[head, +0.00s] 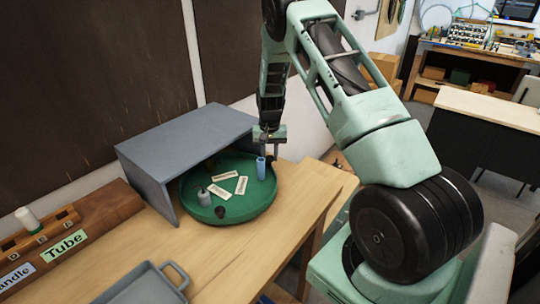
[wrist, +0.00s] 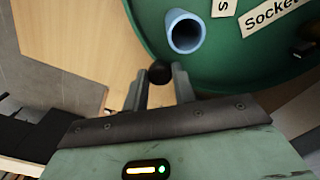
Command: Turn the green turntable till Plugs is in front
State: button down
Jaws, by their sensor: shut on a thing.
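The green turntable (head: 252,207) sits on the wooden table, its back part under a grey open-fronted cover (head: 190,139). Three white labels (head: 223,177) lie on it, too small to read in the head view. In the wrist view one label (wrist: 268,15) reads "Socke…", and another (wrist: 224,7) shows only an "s". No "Plugs" label can be made out. My gripper (head: 272,148) is at the turntable's back right rim. In the wrist view my gripper (wrist: 159,79) is shut on a small dark round knob (wrist: 159,72) at the rim.
On the turntable stand a blue tube (head: 261,168), close to my gripper, a grey bottle (head: 204,197) and a dark cup (head: 220,212). A grey tray (head: 143,287) lies at the table's front. A wooden rack (head: 104,214) with a "Tube" label stands left. Bare table lies between.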

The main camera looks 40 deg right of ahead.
jog(key=shift+r, duration=0.1)
jog(key=c, duration=1.1)
grip_release()
jog(key=shift+c, duration=0.2)
notch_tip(320, 180, up, 17)
jog(key=b, duration=0.4)
jog(key=shift+r, duration=0.15)
